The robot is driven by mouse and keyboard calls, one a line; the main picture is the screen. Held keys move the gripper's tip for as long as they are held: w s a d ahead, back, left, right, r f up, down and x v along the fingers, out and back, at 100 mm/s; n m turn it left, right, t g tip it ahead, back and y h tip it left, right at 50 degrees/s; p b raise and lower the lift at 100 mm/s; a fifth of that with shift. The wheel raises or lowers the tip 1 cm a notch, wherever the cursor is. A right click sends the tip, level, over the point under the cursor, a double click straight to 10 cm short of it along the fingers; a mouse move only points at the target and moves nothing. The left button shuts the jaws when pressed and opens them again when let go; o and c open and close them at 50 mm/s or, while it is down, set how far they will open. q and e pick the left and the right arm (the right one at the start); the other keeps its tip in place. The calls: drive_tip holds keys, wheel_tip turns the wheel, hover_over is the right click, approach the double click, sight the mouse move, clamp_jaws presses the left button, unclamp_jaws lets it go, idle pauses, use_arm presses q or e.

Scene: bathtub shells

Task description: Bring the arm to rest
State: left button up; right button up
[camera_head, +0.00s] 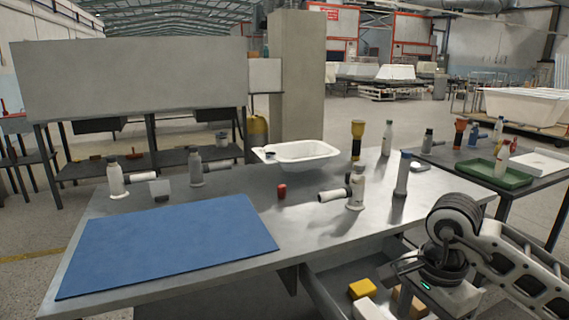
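My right arm (500,260) comes in from the right edge and bends down at the lower right. Its gripper (408,270) hangs beside the front edge of the grey table (270,200), above an open drawer (345,290). The fingers are small and dark, and I cannot tell whether they are open or shut. My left gripper is not in view.
On the table are a blue mat (170,245), a white basin (300,151), a red item (282,190) and several bottles and tools. The drawer holds a yellow block (361,288) and others. A right-hand table bears a green tray (494,174).

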drive_tip(key=s+a+f+m+g+y, duration=0.15)
drive_tip(key=s+a+y, duration=0.3)
drive_tip(key=a, duration=0.45)
drive_tip(key=s+a+m+g+y, duration=0.1)
drive_tip(key=s+a+g+y, duration=0.15)
drive_tip(key=a+y, duration=0.4)
drive_tip(key=a+r+m+t+y, duration=0.7)
drive_tip(key=r+m+y, duration=0.25)
drive_tip(key=m, duration=0.45)
drive_tip(key=w+d+f+m+t+h, duration=0.2)
drive_tip(key=d+f+m+t+h, duration=0.4)
drive_tip(key=m, duration=0.8)
drive_tip(key=w+d+f+m+t+h, duration=0.2)
drive_tip(key=d+f+m+t+h, duration=0.3)
drive_tip(key=m+t, duration=0.7)
use_arm(q)
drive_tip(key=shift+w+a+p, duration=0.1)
drive_tip(key=shift+p, duration=0.3)
use_arm(e)
drive_tip(key=s+d+f+m+g+h, duration=0.1)
drive_tip(key=s+f+m+g+h, duration=0.2)
drive_tip(key=s+f+m+g, duration=0.2)
drive_tip(key=s+d+f+m+g+h, duration=0.2)
drive_tip(key=s+f+m+g+h, duration=0.1)
drive_tip(key=f+m, duration=0.6)
drive_tip(key=shift+s+g, duration=0.9)
drive_tip(key=shift+g, duration=0.3)
